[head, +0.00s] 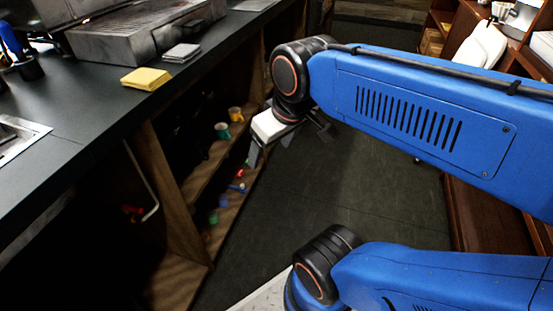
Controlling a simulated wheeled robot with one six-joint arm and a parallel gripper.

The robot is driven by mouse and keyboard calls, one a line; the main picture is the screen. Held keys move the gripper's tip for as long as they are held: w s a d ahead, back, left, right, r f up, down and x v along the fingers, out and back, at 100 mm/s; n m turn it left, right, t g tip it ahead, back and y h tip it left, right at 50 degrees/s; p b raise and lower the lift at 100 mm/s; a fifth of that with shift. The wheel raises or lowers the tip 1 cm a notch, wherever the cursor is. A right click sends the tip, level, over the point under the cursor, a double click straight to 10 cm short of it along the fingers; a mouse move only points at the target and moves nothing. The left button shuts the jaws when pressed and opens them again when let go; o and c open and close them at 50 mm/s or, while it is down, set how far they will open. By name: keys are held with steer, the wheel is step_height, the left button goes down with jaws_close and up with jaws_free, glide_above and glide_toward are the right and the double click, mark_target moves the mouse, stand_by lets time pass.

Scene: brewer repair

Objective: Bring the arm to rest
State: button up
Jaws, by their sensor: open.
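My blue arm reaches in from the right and crosses the middle of the head view above the dark floor. My gripper (256,150) hangs at its end, beside the open shelves under the counter. The gripper is partly hidden behind my own wrist joint. Its jaws are apart, and I see nothing held between them.
The dark counter (75,133) on the left carries a yellow cloth (146,78), a grey cloth (181,53) and a metal appliance (145,33). A wooden shelf (213,157) below holds a yellow cup (235,114) and a green cup (222,131).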

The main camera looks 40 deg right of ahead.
steer(key=shift+s+d+f+m, duration=0.1)
steer(key=shift+s+f+m, duration=0.3)
steer(key=shift+f, duration=0.3)
steer(key=shift+s+f+m, duration=0.3)
steer(key=shift+s+f, duration=0.1)
steer(key=shift+f, duration=0.25)
